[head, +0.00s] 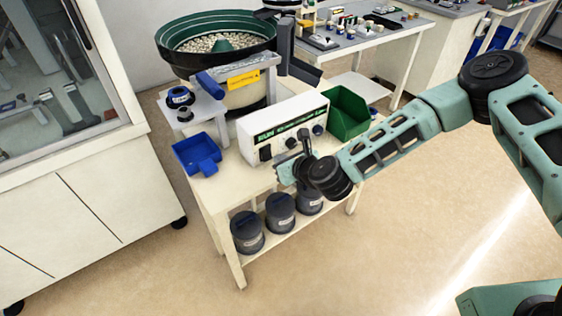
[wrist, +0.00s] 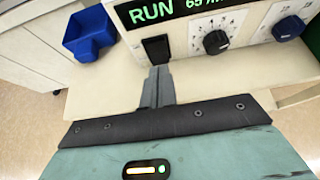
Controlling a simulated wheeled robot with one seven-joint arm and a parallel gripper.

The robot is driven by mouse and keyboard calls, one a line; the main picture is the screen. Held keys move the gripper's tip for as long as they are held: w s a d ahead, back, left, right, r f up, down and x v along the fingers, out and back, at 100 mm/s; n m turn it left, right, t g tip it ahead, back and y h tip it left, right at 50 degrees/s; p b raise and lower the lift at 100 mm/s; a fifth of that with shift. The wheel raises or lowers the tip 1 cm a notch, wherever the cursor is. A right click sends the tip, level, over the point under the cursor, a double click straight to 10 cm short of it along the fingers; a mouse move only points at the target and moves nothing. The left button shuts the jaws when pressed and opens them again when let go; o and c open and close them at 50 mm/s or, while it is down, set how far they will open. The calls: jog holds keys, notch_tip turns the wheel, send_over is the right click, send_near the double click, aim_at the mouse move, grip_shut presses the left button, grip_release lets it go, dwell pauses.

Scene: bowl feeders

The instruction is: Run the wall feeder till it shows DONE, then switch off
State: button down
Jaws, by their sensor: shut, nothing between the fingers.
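The bowl feeder (head: 180,58), dark with a green inside and filled with small pale parts, stands at the back of a cream bench. Its white control box (head: 250,138) shows green text, RUN and a figure starting 65, on the display (wrist: 180,8) in the wrist view. A black rocker switch (wrist: 156,48) sits below RUN, left of a black dial (wrist: 216,42) and a blue dial (wrist: 288,28). My gripper (wrist: 160,72) is shut and empty, its tips just in front of the switch's lower edge. I cannot tell if they touch it.
A blue bin (wrist: 88,34) lies left of the box and a green bin (head: 347,113) right of it. Several dark canisters (head: 280,212) stand on the lower shelf. A glass-fronted cabinet (head: 70,190) is at the left. The bench front is clear.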

jog(key=s+d+r, duration=0.3)
jog(key=s+r, duration=0.2)
jog(key=r, duration=0.2)
jog(key=shift+s+d, duration=0.3)
jog(key=shift+d, duration=0.1)
jog(key=shift+r, duration=0.1)
jog(key=s+a+r+n+g+p, duration=0.1)
jog(key=s+r+n+g, duration=0.1)
jog(key=s+n+g, duration=0.5)
jog(key=s+a+r+n+p, duration=0.1)
jog(key=s+a+r+n, duration=0.2)
jog(key=n, duration=0.8)
jog(key=s+d+r+n+g+h+p, duration=0.2)
jog(key=s+d+r+n+h, duration=0.4)
jog(key=s+d+r+n, duration=0.7)
jog(key=s+r+n+g, duration=0.1)
jog(key=s+r+n, duration=0.1)
jog(key=n, duration=0.3)
jog(key=shift+s+d+r+n+p, duration=0.3)
jog(key=shift+s+d+p, duration=0.05)
jog(key=shift+s, duration=0.2)
